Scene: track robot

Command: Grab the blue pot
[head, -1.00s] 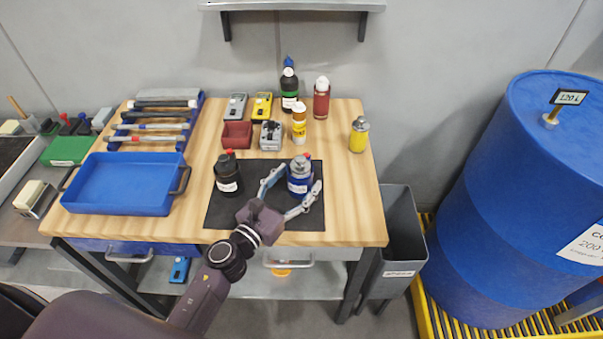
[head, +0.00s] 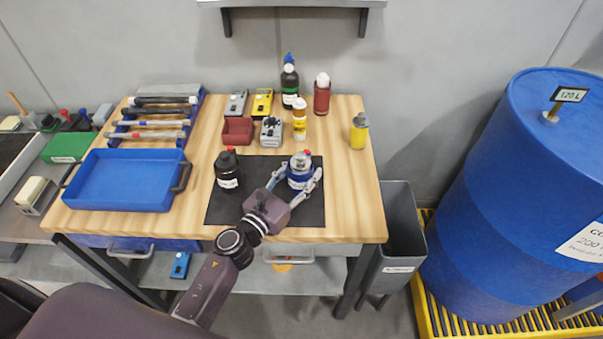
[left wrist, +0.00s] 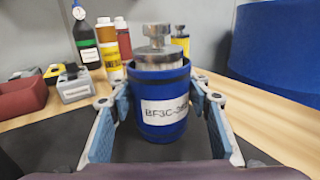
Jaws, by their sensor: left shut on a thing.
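The blue pot (head: 299,172) stands upright on the black mat (head: 275,211) on the wooden bench. It has a silver top and a white label, which reads "BF3C" in the left wrist view (left wrist: 160,88). My left gripper (head: 296,184) is shut on the pot, with one finger on each side of it. In the left wrist view the blue finger pads flank the pot's lower body. A black pot (head: 227,172) with a red tip stands to the left on the same mat. My right gripper is not in view.
A grey meter (head: 271,131), a red bin (head: 238,131) and several bottles, including a yellow-white one (head: 299,120), stand behind the mat. A yellow canister (head: 359,131) is at the right, a blue tray (head: 124,181) at the left. The bench right of the mat is clear.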

